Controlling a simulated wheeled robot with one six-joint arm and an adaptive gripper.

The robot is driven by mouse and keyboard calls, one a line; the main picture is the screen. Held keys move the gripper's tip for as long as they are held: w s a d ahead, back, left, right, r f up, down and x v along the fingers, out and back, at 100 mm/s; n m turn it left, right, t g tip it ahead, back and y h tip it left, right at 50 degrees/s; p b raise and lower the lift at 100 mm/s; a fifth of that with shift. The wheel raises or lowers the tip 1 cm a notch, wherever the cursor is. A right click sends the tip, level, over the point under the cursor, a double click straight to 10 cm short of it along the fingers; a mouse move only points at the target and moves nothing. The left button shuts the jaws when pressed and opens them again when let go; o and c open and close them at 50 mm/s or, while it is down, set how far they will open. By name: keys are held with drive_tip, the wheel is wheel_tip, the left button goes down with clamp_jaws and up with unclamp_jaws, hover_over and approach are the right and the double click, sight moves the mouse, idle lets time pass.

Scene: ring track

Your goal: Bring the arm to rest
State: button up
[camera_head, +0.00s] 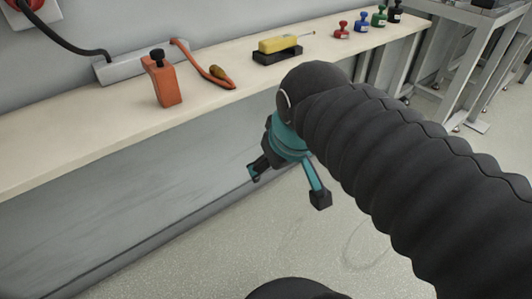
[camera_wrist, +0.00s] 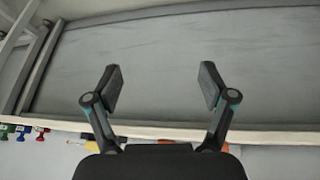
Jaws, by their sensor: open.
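My gripper (camera_head: 285,186) hangs at the end of my dark ribbed arm in front of the shelf's edge, over the floor in the head view. Its two fingers are spread, with nothing between them. In the wrist view my gripper (camera_wrist: 159,88) also shows open and empty, with the grey panel below the shelf beyond its fingers. My arm comes in from the right of the head view and covers part of the floor and the shelf's front edge.
The pale shelf (camera_head: 60,163) runs along the wall. A metal-framed table (camera_head: 470,50) stands at upper right. Open floor (camera_head: 220,240) lies below.

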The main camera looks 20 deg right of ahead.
drive_tip(key=s+f+m, duration=0.2)
drive_tip(key=f, duration=0.1)
drive_tip(key=shift+s+f, duration=0.15)
drive_tip(key=shift+f, duration=0.1)
idle(1.1)
